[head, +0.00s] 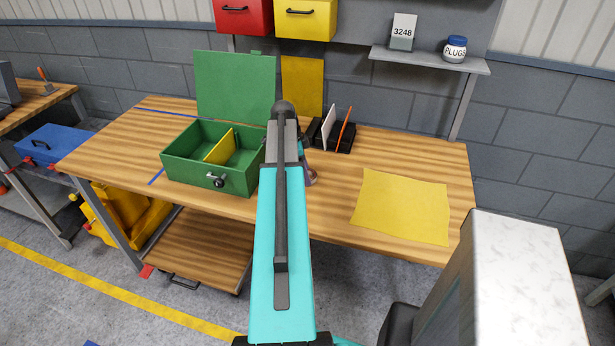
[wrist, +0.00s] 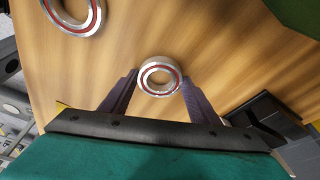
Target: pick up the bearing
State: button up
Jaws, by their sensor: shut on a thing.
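In the wrist view a bearing (wrist: 160,62), a steel ring with a red band, sits between the two dark fingers of my gripper (wrist: 158,80). The fingers are shut on it from both sides. Whether it still touches the wooden bench top (wrist: 215,50) I cannot tell. A second bearing (wrist: 97,14) of the same look lies on the wood at the top left, partly cut off.
In the head view an open green box (head: 185,178) with a yellow divider (head: 218,148) stands left of my arm. A black holder (head: 345,140) with upright cards stands behind it to the right. A yellow sheet (head: 402,205) lies at the right. A shelf (head: 425,60) hangs above.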

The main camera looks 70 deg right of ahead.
jog(key=shift+r, duration=0.25)
jog(key=shift+r+b, duration=0.9)
jog(key=shift+r, duration=0.55)
jog(key=w+a+b, duration=0.1)
jog(key=w+a, duration=0.1)
jog(key=a, duration=0.2)
jog(key=w+a+r+b, duration=0.1)
jog(key=w+a, duration=0.1)
jog(key=a, duration=0.2)
jog(key=w+a+b, duration=0.1)
jog(key=a+b, duration=0.1)
jog(key=a, duration=0.3)
jog(key=shift+w+a+r, duration=0.1)
jog(key=shift+w+r, duration=0.05)
jog(key=shift+w, duration=0.25)
jog(key=shift+w+a+r, duration=0.2)
jog(key=shift+w+a, duration=0.15)
jog(key=shift+a, duration=0.35)
jog(key=shift+a, duration=0.1)
